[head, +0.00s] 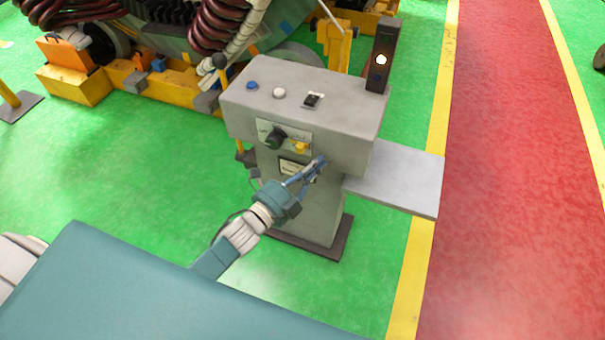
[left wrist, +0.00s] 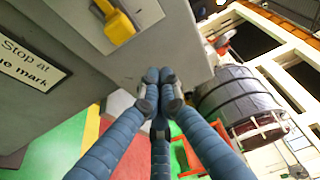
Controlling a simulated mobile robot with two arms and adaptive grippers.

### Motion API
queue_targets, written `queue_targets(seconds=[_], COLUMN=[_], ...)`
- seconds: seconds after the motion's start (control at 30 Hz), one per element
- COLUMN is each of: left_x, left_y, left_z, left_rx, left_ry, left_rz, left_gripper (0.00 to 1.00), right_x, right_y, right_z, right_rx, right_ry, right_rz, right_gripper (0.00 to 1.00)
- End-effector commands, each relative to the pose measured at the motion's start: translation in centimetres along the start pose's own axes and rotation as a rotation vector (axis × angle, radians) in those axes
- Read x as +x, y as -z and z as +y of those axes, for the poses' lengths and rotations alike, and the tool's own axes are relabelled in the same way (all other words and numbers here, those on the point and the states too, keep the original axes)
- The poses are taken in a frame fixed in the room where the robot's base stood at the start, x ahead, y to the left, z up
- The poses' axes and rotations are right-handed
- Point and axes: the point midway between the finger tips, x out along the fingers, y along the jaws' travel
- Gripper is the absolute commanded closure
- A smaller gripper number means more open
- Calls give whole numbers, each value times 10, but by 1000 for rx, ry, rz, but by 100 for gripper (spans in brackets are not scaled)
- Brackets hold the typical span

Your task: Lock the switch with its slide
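The switch (head: 276,139) is a black rotary knob on a pale plate on the front of a grey control box. The slide (head: 300,147) is a small yellow piece at the plate's lower right, apart from the knob. The slide also shows at the top of the left wrist view (left wrist: 118,27). My left gripper (head: 318,166) is below and to the right of the slide, in front of the box. In the left wrist view its blue fingers (left wrist: 160,78) meet at the tips with nothing seen between them. My right gripper is out of view.
The control box (head: 240,98) has a blue button, a white button and a small black switch on top. A lit dark post (head: 380,60) stands at its back right corner. A grey shelf (head: 400,180) juts out right. A label (left wrist: 30,62) reads partly "Stop at".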

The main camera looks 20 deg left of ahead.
Motion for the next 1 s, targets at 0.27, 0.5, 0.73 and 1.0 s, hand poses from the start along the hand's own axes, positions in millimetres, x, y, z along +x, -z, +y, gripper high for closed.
queue_targets(seconds=[0.27, 0.5, 0.73, 1.0], left_x=[5, 1, 1, -6], left_y=[-28, -38, -38, -59], left_z=[0, 0, 0, 1], left_rx=[0, -1, -1, 0], left_ry=[-3, -1, -1, -2], left_rz=[0, 0, -1, -2], left_gripper=[100, 100, 100, 100], right_x=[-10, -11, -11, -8], right_y=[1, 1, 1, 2], right_z=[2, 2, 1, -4], right_rx=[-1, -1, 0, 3], right_ry=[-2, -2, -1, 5], right_rz=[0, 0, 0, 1], right_gripper=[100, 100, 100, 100])
